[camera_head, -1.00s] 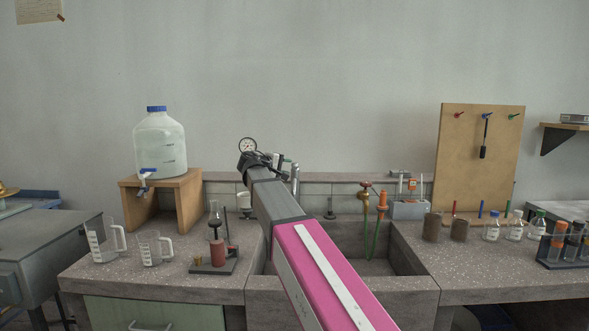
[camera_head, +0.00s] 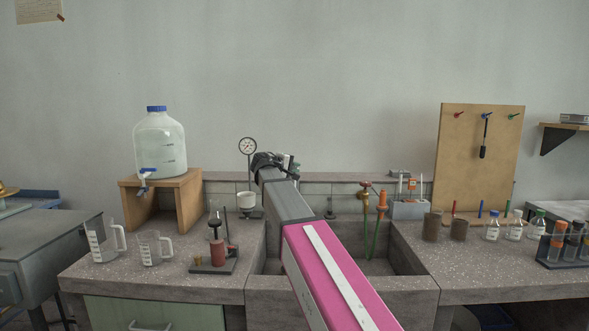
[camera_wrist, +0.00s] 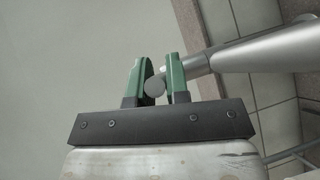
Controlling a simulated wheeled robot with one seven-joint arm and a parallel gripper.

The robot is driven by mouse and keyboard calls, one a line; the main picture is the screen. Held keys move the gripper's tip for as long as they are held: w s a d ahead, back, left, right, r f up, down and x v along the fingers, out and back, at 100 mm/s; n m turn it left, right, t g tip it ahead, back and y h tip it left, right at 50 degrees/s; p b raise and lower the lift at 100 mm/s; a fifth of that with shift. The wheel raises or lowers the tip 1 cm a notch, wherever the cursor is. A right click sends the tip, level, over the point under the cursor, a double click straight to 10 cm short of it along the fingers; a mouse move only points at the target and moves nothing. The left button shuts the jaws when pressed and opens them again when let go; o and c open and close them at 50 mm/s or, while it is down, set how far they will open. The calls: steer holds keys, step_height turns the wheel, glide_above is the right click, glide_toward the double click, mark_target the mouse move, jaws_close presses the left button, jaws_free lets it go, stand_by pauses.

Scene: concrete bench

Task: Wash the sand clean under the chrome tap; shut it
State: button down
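The chrome tap (camera_wrist: 265,50) comes in from the right in the wrist view, with a thinner stem reaching my fingers. A round grey knob (camera_wrist: 155,87) at the tap's end lies between the two green fingers of my gripper (camera_wrist: 158,75). The fingers stand a small gap apart, and I cannot tell whether they press on the knob. In the head view my gripper (camera_head: 291,163) is above the back of the sink, and my arm hides most of the tap. No sand and no running water can be made out; part of the sink basin (camera_head: 405,268) is behind my arm.
A pressure gauge (camera_head: 247,147) stands left of my gripper. Beakers (camera_head: 150,248) and a small stand (camera_head: 213,267) are on the left bench. Brown cylinders (camera_head: 459,229) and bottles (camera_head: 515,231) stand right.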

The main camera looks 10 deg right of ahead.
steer(key=shift+w+r+n+g+y, duration=0.3)
steer(key=shift+r+n+g, duration=0.2)
steer(key=shift+r, duration=0.35)
steer(key=shift+w+d+r+n+g+y, duration=0.1)
steer(key=shift+r+n+g+y, duration=0.35)
steer(key=shift+g, duration=0.15)
steer(key=c, duration=1.1)
jaws_free()
steer(key=v, duration=1)
steer(key=shift+a+r, duration=0.15)
steer(key=shift+a, duration=0.2)
